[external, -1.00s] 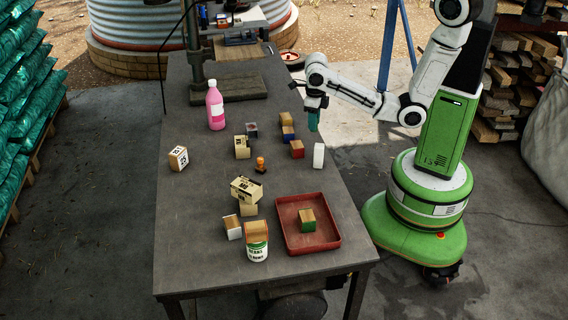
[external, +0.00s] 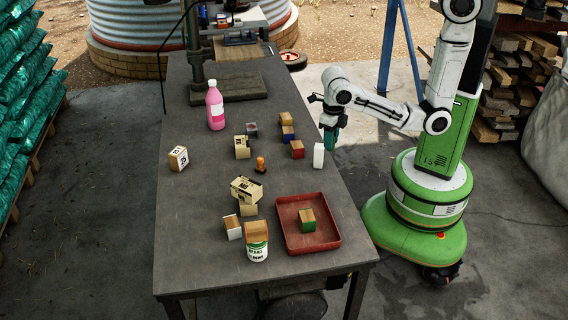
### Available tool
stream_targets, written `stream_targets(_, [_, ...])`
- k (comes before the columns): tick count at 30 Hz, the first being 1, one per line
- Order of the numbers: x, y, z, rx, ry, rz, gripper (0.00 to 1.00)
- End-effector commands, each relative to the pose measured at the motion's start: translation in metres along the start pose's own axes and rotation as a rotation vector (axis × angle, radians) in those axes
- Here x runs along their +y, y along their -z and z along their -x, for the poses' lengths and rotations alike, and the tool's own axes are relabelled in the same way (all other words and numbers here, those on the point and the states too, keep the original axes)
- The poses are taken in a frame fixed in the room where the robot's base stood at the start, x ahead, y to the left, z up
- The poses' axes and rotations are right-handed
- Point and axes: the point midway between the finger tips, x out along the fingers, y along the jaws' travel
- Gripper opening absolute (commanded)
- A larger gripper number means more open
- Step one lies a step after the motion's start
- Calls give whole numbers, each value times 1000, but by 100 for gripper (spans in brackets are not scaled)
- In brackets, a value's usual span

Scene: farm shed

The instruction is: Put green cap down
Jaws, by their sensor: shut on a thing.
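My gripper (external: 330,126) is shut on the green cap (external: 330,140), a small teal-green piece that hangs below the fingers. The cap shows at the table's right edge, just right of and above a white upright block (external: 318,155). It appears held in the air; its exact height is hard to tell. The fingers are small in this view and partly hidden by the wrist.
The grey table (external: 200,225) carries a pink bottle (external: 215,108), several small blocks, an orange-topped figure (external: 260,165), a can (external: 257,250) and a red tray (external: 335,238) with a green-and-brown block (external: 307,221). The table's left front is clear.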

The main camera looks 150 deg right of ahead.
Motion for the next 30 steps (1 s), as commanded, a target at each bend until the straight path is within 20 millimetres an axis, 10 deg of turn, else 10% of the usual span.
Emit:
stream_targets(18, [97,-53,-64,0,5,-3,0])
stream_targets(30, [123,-66,-99,-1,2,-3,0])
